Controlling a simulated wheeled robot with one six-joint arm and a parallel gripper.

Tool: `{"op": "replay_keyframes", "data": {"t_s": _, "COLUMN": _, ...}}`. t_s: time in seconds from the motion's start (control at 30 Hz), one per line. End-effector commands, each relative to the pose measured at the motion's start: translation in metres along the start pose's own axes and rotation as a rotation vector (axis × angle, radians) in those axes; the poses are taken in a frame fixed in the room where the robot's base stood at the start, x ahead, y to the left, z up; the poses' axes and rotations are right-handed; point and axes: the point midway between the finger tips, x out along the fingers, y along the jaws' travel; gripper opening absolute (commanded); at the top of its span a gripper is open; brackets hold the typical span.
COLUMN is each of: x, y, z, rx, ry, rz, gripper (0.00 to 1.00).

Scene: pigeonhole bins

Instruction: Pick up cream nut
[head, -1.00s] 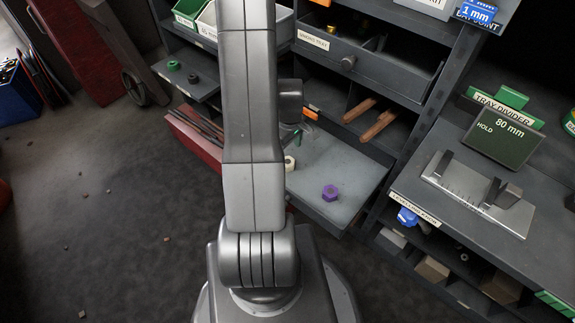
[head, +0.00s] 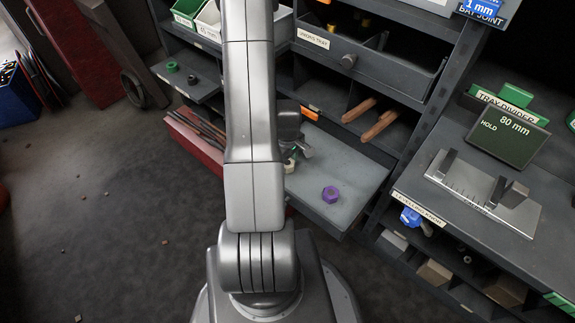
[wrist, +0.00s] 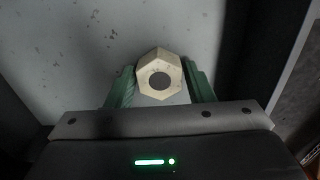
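The cream nut (wrist: 160,76) is hexagonal with a round dark hole and shows over the grey tray in the wrist view. In the head view the cream nut (head: 289,165) is partly hidden behind my arm. My gripper (wrist: 160,82) has green fingers, one on each side of the nut. They look open, with little room beside it; I see no clear grip. In the head view my gripper (head: 294,152) is low over the tray, mostly hidden by my arm.
A purple nut (head: 330,194) lies on the pulled-out grey tray (head: 352,178), right of the cream nut. Green and dark nuts (head: 172,66) sit on a shelf at the upper left. A red box (head: 195,135) is left of my arm. Brown bars (head: 380,125) stick out of a bin.

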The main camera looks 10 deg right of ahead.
Motion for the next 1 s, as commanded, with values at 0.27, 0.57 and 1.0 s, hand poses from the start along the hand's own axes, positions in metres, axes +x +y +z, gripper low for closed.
{"op": "replay_keyframes", "data": {"t_s": 0.27, "x": 0.000, "y": 0.000, "z": 0.000, "rx": 0.000, "ry": 0.000, "rz": 0.000, "gripper": 0.11}}
{"op": "replay_keyframes", "data": {"t_s": 0.57, "x": -0.018, "y": 0.001, "z": -0.001, "rx": 0.000, "ry": 0.003, "rz": 0.003, "gripper": 0.11}}
{"op": "replay_keyframes", "data": {"t_s": 1.0, "x": -0.092, "y": 0.001, "z": 0.000, "rx": 0.000, "ry": 0.001, "rz": 0.003, "gripper": 0.11}}
